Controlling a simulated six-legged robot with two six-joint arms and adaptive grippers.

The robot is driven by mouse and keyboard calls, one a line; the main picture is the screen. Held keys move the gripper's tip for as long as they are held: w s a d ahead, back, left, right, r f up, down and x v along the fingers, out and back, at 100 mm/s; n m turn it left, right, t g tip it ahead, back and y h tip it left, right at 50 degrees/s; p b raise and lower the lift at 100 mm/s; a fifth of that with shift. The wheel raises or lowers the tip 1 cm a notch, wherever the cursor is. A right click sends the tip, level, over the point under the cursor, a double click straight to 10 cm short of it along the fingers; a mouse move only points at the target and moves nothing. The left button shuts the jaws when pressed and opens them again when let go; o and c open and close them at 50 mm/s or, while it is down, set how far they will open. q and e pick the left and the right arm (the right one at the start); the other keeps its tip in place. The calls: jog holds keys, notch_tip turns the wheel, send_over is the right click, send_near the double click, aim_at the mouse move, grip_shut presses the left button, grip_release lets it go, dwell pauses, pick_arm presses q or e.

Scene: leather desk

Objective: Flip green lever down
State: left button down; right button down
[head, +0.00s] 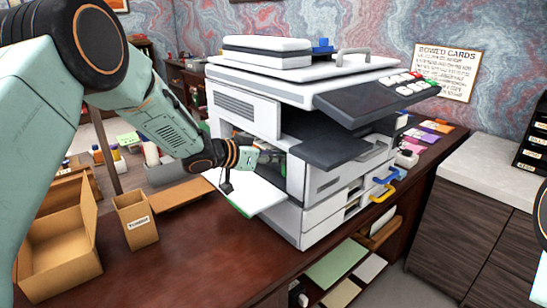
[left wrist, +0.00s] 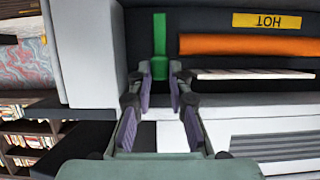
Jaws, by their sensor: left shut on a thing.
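The green lever (left wrist: 159,36) stands as an upright strip inside the open side of the white copier (head: 252,116). In the left wrist view the HOT label (left wrist: 267,20) is upside down, and the lever's wider end points to the bottom of the picture. My left gripper (left wrist: 160,72) is shut on that wider end, one finger on each side. My right gripper is not in view.
An orange roller (left wrist: 250,45) lies beside the lever. The copier's side door (head: 248,190) is folded down below my left gripper. Open cardboard boxes (head: 60,252) and (head: 135,218) stand on the desk at left. The desk's front middle (head: 205,255) is clear.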

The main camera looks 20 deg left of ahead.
pick_arm(q)
jog(key=shift+s+a+f+t+h+b, duration=0.35)
jog(key=shift+t+b, duration=0.3)
jog(key=shift+b, duration=0.65)
jog(key=shift+s+a+f+t+h+b, duration=0.1)
jog(key=shift+s+f+t+h+b, duration=0.45)
jog(key=shift+b, duration=0.75)
jog(key=shift+s+a+f+t+h+b, duration=0.15)
jog(key=shift+a+t+h+b, duration=0.15)
jog(key=shift+t+b, duration=0.75)
jog(key=shift+a+f+t+b, duration=0.1)
jog(key=shift+t+b, duration=0.15)
jog(key=shift+b, duration=0.75)
jog(key=c, duration=1.3)
grip_release()
jog(key=shift+s+h, duration=0.15)
jog(key=shift+h, duration=0.25)
jog(key=shift+o, duration=0.4)
jog(key=shift+f, duration=0.1)
